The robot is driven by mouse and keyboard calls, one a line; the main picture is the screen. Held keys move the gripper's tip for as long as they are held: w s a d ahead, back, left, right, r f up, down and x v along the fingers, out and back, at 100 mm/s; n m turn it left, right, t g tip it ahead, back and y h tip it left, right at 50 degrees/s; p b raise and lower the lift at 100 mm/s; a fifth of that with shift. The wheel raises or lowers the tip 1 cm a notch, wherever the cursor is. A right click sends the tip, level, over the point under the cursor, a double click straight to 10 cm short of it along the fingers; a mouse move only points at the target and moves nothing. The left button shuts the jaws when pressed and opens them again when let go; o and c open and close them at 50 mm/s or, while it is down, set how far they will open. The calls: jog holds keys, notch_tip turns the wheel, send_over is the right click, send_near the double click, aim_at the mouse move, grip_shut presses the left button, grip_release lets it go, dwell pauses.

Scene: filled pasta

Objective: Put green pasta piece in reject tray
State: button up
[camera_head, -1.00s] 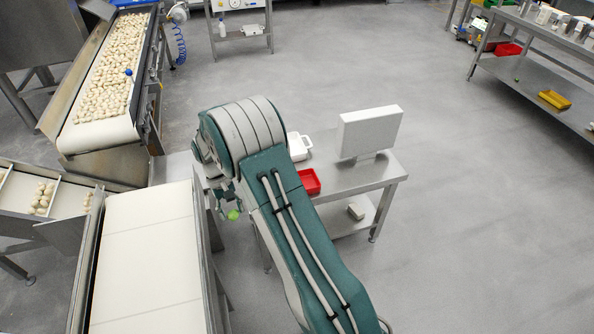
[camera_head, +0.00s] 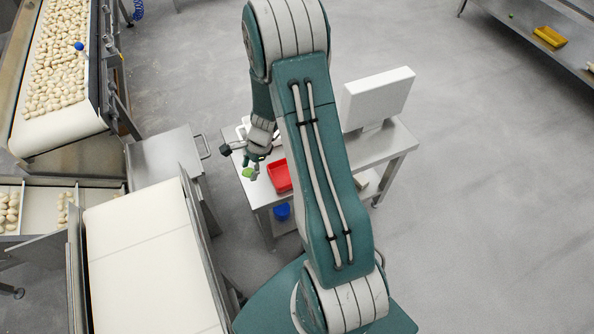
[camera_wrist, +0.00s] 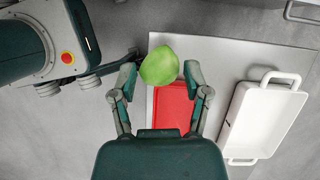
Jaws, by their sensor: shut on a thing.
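The green pasta piece (camera_wrist: 159,66) is between the fingertips of my gripper (camera_wrist: 160,72) in the wrist view. My gripper is shut on it and holds it up in the air. In the head view the green piece (camera_head: 249,173) hangs below my gripper (camera_head: 251,167), to the left of the red tray (camera_head: 280,177). The red tray also shows in the wrist view (camera_wrist: 172,108), partly hidden behind the piece and my gripper. I take the red tray as the reject tray; no label shows.
The red tray stands on a steel table (camera_head: 375,147) with a white upright panel (camera_head: 378,98) and a white handled tray (camera_wrist: 262,120). A blue item (camera_head: 282,212) is under the table. A pale conveyor (camera_head: 150,260) lies to the left, and a conveyor full of pasta (camera_head: 60,60) lies beyond.

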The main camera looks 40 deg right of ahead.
jog(key=s+d+f+m+t+h, duration=0.25)
jog(key=s+d+m, duration=0.45)
jog(key=s+m, duration=0.45)
jog(key=shift+n+t, duration=0.35)
jog(key=shift+n, duration=0.1)
jog(key=w+d+f, duration=0.1)
jog(key=w, duration=0.1)
jog(key=w+d+f, duration=0.1)
jog(key=w+f, duration=0.1)
jog(key=w, duration=0.1)
jog(key=w+d+f, duration=0.1)
jog(key=w+d, duration=0.1)
jog(key=w, duration=0.1)
jog(key=shift+f, duration=0.4)
jog(key=w+f, duration=0.1)
jog(key=w+d+f, duration=0.1)
jog(key=f, duration=0.1)
jog(key=w+f, duration=0.2)
jog(key=shift+d+f, duration=0.1)
jog(key=shift+d, duration=0.25)
jog(key=shift+w+d+f, duration=0.1)
jog(key=shift+w+f, duration=0.1)
jog(key=shift+f, duration=1.6)
jog(key=o, duration=0.8)
jog(key=shift+c, duration=0.2)
